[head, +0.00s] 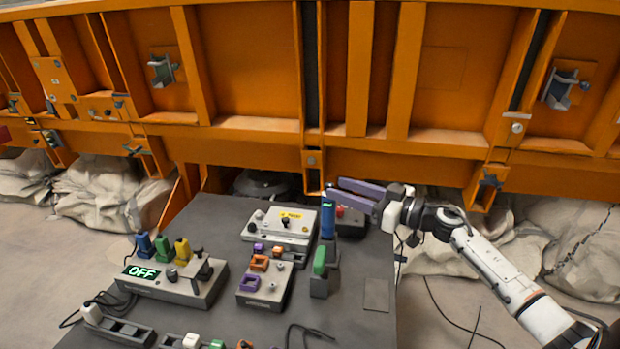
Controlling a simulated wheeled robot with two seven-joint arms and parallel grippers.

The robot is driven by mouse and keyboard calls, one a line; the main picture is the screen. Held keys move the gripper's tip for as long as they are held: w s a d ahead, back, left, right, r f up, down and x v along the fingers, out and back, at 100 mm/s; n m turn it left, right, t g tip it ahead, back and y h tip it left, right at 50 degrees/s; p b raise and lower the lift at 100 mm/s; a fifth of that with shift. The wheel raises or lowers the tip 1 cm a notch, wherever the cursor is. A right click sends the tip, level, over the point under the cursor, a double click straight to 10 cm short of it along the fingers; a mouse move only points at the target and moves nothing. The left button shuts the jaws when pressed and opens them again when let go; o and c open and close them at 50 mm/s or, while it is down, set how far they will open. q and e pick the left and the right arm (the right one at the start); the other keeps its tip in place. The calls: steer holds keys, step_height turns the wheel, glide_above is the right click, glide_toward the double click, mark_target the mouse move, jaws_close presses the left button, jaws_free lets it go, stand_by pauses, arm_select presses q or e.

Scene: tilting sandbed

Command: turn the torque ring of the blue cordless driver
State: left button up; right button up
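A tall blue upright object (328,219), which looks like the blue cordless driver, stands near the back right of the dark table. It has a small green mark near its top. Its torque ring cannot be made out at this size. My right gripper (334,187) reaches in from the right, with its two long purple-grey fingers apart and nothing seen between them. Its fingertips are close to the top of the blue object; whether they touch it I cannot tell. My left gripper is not in view.
A green-handled tool (320,262) stands in a grey holder in front. A grey switch box (281,228) and a box with orange and purple parts (265,285) lie left. An OFF display box (175,284) is further left. The orange wall (260,70) closes off the back.

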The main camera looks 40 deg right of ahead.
steer(key=x, duration=0.8)
steer(key=shift+w+a+f, duration=0.1)
jaws_close()
